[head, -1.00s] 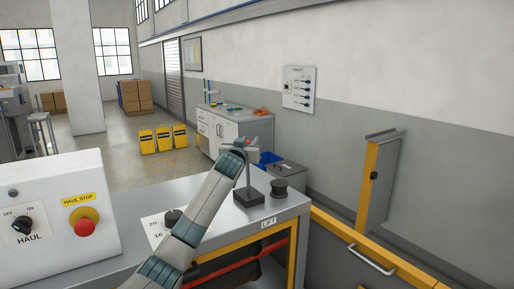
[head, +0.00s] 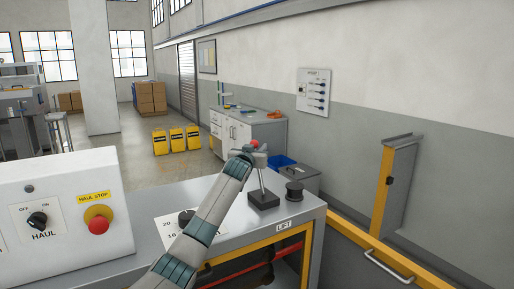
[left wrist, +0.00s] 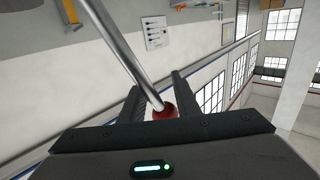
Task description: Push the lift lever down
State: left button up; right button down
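The lift lever is a thin metal rod (head: 261,178) with a red knob (head: 255,145), rising from a black base (head: 263,199) on the grey bench top near the LIFT label (head: 284,226). The rod stands nearly upright with a slight lean. My left gripper (head: 252,152) is at the lever's top, partly hidden by its own arm. In the left wrist view, the red knob (left wrist: 165,111) sits between the two dark fingers, which appear closed about it, and the rod (left wrist: 127,50) runs out between them. My right gripper is not in view.
A white control box with a HAUL switch (head: 38,220) and a red HAUL STOP button (head: 98,225) stands at left on the bench. A yellow-edged barrier (head: 383,190) stands at right.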

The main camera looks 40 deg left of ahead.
pick_arm(q)
jog(key=shift+o, duration=1.1)
jog(key=shift+w+f, duration=0.1)
jog(key=shift+w, duration=0.05)
jog(key=shift+s+d+r, duration=0.1)
jog(key=shift+s+r, duration=0.15)
jog(key=b+v, duration=0.6)
jog(key=v, duration=1)
jog(key=shift+s+f, duration=0.2)
jog(key=shift+s, duration=0.25)
jog(key=shift+f, duration=0.1)
